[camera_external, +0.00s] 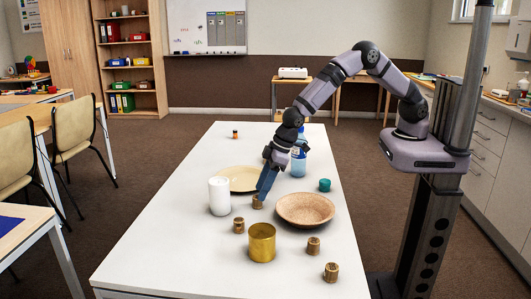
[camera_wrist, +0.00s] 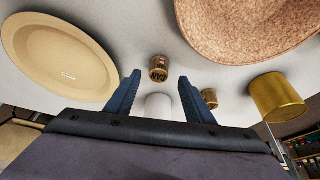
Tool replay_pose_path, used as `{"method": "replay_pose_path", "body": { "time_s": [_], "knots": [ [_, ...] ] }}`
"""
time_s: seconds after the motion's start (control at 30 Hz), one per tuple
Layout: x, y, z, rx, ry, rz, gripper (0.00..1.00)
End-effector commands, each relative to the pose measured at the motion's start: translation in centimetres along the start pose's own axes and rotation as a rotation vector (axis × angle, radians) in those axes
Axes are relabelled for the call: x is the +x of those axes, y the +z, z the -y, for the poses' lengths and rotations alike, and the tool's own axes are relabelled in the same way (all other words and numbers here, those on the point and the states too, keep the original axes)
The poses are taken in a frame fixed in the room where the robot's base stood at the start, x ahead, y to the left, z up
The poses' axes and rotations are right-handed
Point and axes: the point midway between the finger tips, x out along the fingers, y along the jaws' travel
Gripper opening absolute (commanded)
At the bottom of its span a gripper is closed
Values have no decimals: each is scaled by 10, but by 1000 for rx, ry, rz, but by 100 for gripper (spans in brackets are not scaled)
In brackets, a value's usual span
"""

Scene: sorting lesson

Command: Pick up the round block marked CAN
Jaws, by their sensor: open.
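Several small round wooden blocks stand on the white table. One block (camera_external: 258,202) is right at my gripper's fingertips. In the wrist view a block (camera_wrist: 158,68) with dark marks on it shows ahead of the gap between the fingers; the marks are too small to read. Another block (camera_external: 239,226) stands nearer the front and probably shows past the right finger in the wrist view (camera_wrist: 209,98). Two more blocks (camera_external: 313,246) (camera_external: 331,272) are at the front right. I cannot tell which is marked CAN. My gripper (camera_external: 263,192) is open, its fingers (camera_wrist: 160,80) apart and empty.
A cream plate (camera_external: 236,180) lies left of my gripper, a brown speckled bowl (camera_external: 305,211) right. A white cylinder (camera_external: 219,197) and gold can (camera_external: 262,243) stand nearby. A blue bottle (camera_external: 298,164), teal object (camera_external: 324,185) and small orange jar (camera_external: 235,134) stand farther back.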

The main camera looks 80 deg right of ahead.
Motion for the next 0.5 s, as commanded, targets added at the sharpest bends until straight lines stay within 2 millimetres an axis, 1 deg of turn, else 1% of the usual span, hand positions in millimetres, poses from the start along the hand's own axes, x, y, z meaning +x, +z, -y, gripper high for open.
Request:
{"method": "replay_pose_path", "body": {
  "time_s": [0.3,0.5],
  "knots": [
    [33,0,-3,0,1,4,48],
    [43,0,-3,0,1,2,48]
  ]
}}
